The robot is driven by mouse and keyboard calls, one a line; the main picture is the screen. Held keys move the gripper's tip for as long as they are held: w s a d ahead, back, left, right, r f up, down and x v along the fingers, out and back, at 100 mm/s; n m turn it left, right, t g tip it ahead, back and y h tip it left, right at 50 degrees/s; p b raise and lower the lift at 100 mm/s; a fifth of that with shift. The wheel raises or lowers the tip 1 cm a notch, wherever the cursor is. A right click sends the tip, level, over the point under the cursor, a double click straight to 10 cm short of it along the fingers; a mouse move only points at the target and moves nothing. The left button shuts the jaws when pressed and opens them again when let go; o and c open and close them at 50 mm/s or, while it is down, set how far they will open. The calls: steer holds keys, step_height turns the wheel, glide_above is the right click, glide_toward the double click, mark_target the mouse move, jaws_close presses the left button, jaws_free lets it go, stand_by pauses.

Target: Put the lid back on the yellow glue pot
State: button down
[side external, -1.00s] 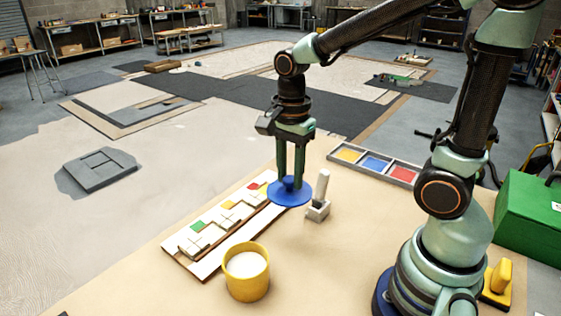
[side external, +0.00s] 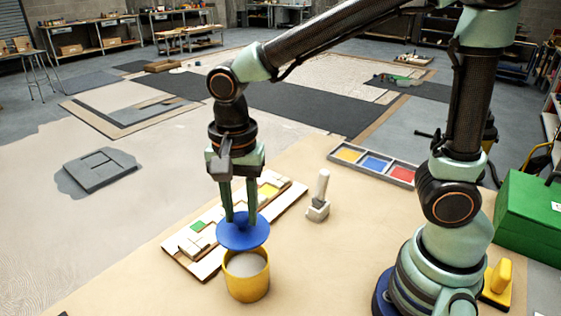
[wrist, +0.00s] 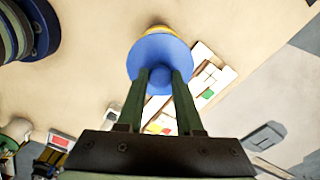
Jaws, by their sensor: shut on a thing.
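The yellow glue pot (side external: 247,285) stands upright and open on the tan work surface, with white glue showing inside. My gripper (side external: 241,217) is shut on the blue lid (side external: 243,236) and holds it just above the pot, toward the pot's far side in the side view. The pot's open mouth still shows below the lid, and the lid looks slightly tilted. In the wrist view the lid (wrist: 159,63) lies at the fingertips and covers most of the pot (wrist: 158,31); only a yellow edge shows beyond it.
A mosaic panel (side external: 196,262) with white, green and yellow tiles lies behind the pot. A white-handled tool in a grey block (side external: 318,208) stands to the right. A tray (side external: 336,158) of coloured tiles is farther back. A green box (side external: 530,215) is at right.

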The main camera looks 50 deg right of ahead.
mark_target(242, 228)
steer(key=shift+f, duration=3.2)
steer(key=shift+f, duration=0.15)
jaws_free()
steer(key=shift+r, duration=3.5)
